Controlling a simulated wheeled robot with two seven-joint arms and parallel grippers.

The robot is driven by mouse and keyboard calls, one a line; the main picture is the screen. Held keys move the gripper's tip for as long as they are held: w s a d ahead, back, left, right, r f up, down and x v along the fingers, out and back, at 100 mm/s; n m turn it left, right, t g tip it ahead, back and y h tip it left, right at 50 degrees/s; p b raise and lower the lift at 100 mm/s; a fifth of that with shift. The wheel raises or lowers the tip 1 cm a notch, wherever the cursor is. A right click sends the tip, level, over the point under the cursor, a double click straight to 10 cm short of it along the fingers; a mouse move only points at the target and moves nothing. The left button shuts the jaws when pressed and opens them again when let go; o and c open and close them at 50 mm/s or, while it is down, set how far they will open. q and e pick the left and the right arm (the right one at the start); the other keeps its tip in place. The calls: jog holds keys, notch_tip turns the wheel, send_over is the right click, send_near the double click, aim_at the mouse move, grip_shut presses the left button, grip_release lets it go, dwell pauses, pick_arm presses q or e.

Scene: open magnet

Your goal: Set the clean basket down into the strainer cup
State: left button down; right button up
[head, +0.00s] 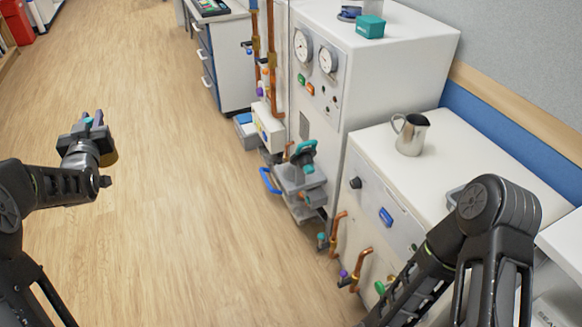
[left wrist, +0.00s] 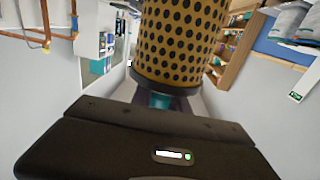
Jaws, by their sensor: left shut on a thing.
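The basket (left wrist: 180,45) is a brass-coloured cylinder with dark round holes and a dark rim. It fills the top middle of the left wrist view, and no dirt shows on the side in sight. My left gripper (left wrist: 160,101) is shut on it at its near end. In the head view, my left gripper (head: 95,125) is at the left, above open floor, and only a little of the basket shows beside it. A grey fitting with a teal part (head: 303,160) projects from the cabinet front; I cannot tell whether it is the strainer cup. My right gripper is out of view.
A tall white cabinet (head: 335,110) with gauges and copper pipes (head: 272,55) stands at centre. A lower white cabinet (head: 480,150) at right carries a metal jug (head: 410,134). A blue handle (head: 270,181) sticks out beside the fitting. The wooden floor (head: 180,220) is clear.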

pick_arm(q)
jog(key=shift+d, duration=0.1)
dwell(0.4)
jog(key=s+d+f+m+h+p, duration=0.1)
jog(key=s+d+f+h+p, duration=0.1)
jog(key=d, duration=0.8)
jog(key=s+d+f+m+h+p, duration=0.1)
jog(key=s+d+f+h+p, duration=0.1)
jog(key=d, duration=0.8)
jog(key=s+d+f+m+t+h+p, duration=0.1)
jog(key=s+d+f+m+h+p, duration=0.1)
jog(key=d, duration=0.7)
jog(key=shift+d+f+p, duration=0.4)
jog(key=shift+p, duration=0.25)
jog(key=shift+s+a, duration=0.1)
